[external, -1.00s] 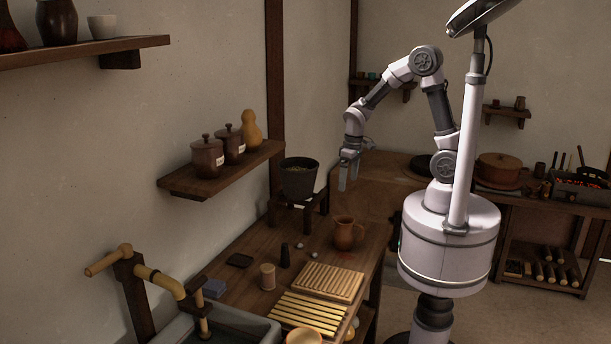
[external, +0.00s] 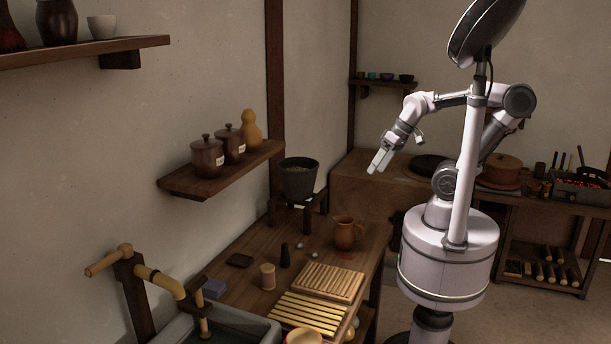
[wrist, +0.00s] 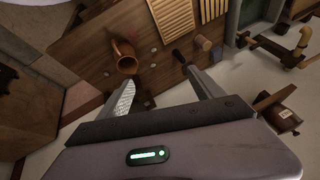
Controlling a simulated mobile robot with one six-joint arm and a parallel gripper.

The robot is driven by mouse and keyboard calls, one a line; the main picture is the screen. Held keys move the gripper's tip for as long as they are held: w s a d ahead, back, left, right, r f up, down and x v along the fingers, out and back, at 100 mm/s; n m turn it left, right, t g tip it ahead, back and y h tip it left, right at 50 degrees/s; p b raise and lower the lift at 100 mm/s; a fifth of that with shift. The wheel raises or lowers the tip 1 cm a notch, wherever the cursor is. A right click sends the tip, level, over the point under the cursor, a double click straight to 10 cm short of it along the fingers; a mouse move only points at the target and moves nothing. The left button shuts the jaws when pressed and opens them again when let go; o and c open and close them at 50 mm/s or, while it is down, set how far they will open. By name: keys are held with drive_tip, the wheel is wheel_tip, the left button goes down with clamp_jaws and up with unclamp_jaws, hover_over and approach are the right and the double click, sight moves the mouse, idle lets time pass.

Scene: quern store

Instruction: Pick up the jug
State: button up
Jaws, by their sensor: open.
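The jug (external: 346,233) is a brown, handled vessel standing upright on the wooden counter (external: 258,247), near its right edge. In the wrist view the jug (wrist: 125,58) shows at the upper left, beyond the tip of the left finger. My gripper (external: 379,161) is raised above and to the right of the jug in the external view, clear of the counter. In the wrist view my gripper (wrist: 157,78) has its two fingers spread apart with nothing between them held.
Near the jug are small pale stones (external: 308,253), a dark pestle-like piece (external: 285,255), a wooden cup (external: 267,276) and a ribbed board (external: 328,281). A dark pot (external: 298,180) on a stand is behind. A shelf (external: 215,172) with lidded jars overhangs at left.

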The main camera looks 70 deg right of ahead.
drive_tip(key=w+d+f+n+g, duration=0.2)
drive_tip(key=w+d+f+n, duration=0.1)
drive_tip(key=w+f+n, duration=0.35)
drive_tip(key=n+g+y+b, duration=0.2)
drive_tip(key=n+y, duration=0.1)
drive_tip(key=n, duration=0.9)
hover_over(347, 220)
wheel_tip(347, 220, down, 13)
drive_tip(key=f+b, duration=0.1)
drive_tip(key=f, duration=0.2)
drive_tip(key=s+a+f+b, duration=0.1)
drive_tip(key=f+b, duration=0.1)
drive_tip(key=f, duration=0.1)
drive_tip(key=f+b, duration=0.1)
drive_tip(key=f, duration=0.2)
drive_tip(key=shift+s+a+f, duration=0.1)
drive_tip(key=shift+s+a, duration=0.25)
drive_tip(key=shift+a, duration=0.05)
drive_tip(key=shift+s+a, duration=0.1)
drive_tip(key=shift+s, duration=0.05)
drive_tip(key=shift+o, duration=0.4)
drive_tip(key=shift+w+f+g, duration=0.15)
drive_tip(key=shift+w+f, duration=0.1)
drive_tip(key=shift+w, duration=0.3)
drive_tip(key=shift+w+f+g, duration=0.15)
drive_tip(key=shift+w+f, duration=0.1)
drive_tip(key=shift+w, duration=0.25)
drive_tip(key=shift+s+r, duration=0.25)
drive_tip(key=shift+s, duration=0.1)
drive_tip(key=c, duration=1.3)
